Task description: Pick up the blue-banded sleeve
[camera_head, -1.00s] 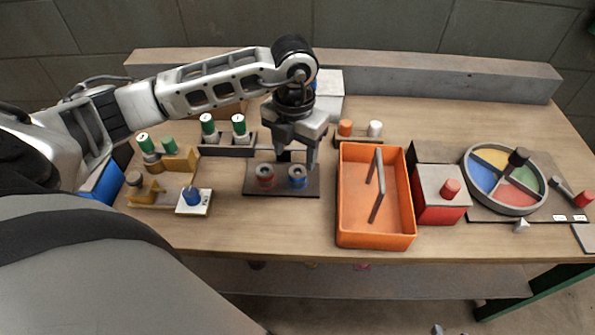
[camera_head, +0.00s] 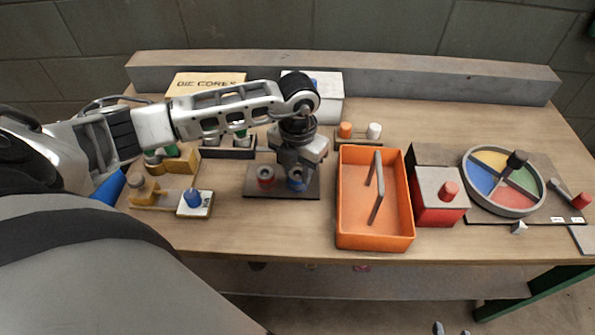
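The blue-banded sleeve (camera_head: 297,184) stands on a dark plate (camera_head: 281,192) near the middle of the table, right of a similar red-banded sleeve (camera_head: 266,180). My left gripper (camera_head: 299,172) points down at the blue-banded sleeve, with its fingers low around the sleeve's upper part. The gripper hides part of the sleeve's top. I cannot tell whether the fingers touch it or stand apart from it. My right gripper is not in view.
The orange tray (camera_head: 342,205) with a grey bar stands close on the right. A red box (camera_head: 437,210) and a colored wheel (camera_head: 505,208) lie farther right. The table front is clear.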

